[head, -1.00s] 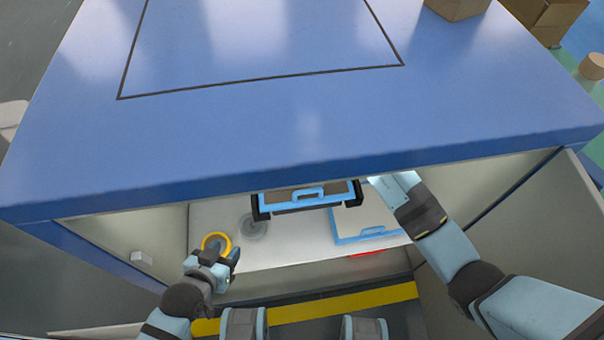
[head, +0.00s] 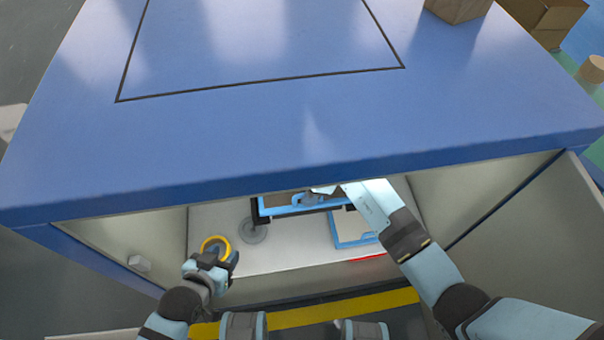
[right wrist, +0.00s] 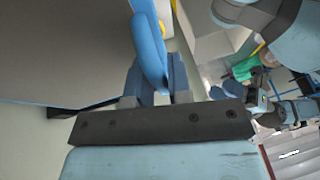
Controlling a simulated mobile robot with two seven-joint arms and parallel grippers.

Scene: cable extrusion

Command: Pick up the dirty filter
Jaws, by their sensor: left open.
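The dirty filter (head: 285,199) has a blue frame and a dark brownish face. It sits in a dark holder inside the cabinet, under the top's front edge, and is partly hidden. My right gripper (head: 328,192) reaches in from the right to the filter's front handle. In the right wrist view the blue handle (right wrist: 148,45) lies between the fingers (right wrist: 156,88); I cannot tell whether they are closed on it. My left gripper (head: 216,258) is open beside a yellow ring (head: 216,240) at the left of the cabinet floor.
A second blue-framed filter (head: 352,228) with a pale face lies on the cabinet floor (head: 285,256), right of centre. A round grey disc (head: 253,235) is left of the holder. The blue cabinet top (head: 300,130) overhangs the opening. The open door (head: 560,220) stands at the right.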

